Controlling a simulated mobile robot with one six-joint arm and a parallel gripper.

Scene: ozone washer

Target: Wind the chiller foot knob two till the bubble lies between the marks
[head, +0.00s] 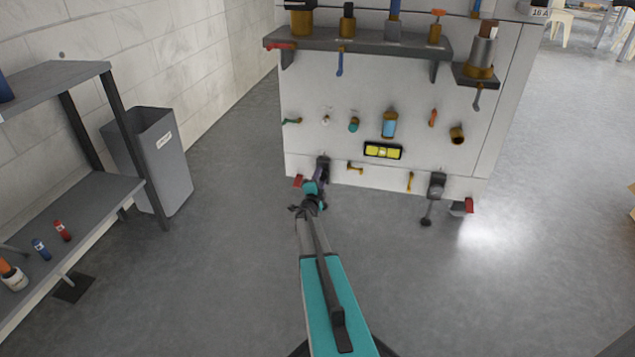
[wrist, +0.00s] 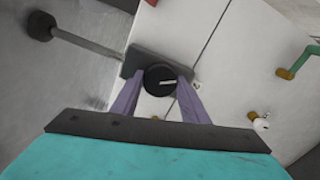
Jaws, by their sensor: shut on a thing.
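My gripper (head: 321,172) is at the lower left foot of the white chiller cabinet (head: 330,100). In the wrist view its purple fingers (wrist: 162,78) are shut on a round black knob (wrist: 158,82) with a white pointer line. The knob sits on a dark bracket (wrist: 135,62); a grey rod (wrist: 85,42) with a dark round pad runs off to the left. In the head view my gripper hides most of this knob. A yellow bubble level (head: 383,151) is on the cabinet front; a pale spot shows near its middle, too small to judge against the marks.
A second foot (head: 436,188) stands at the cabinet's lower right, with red blocks near both feet. Several handles and small fittings stick out above the level, below a shelf (head: 360,40). A grey bin (head: 160,160) and shelving are at left. The floor is clear.

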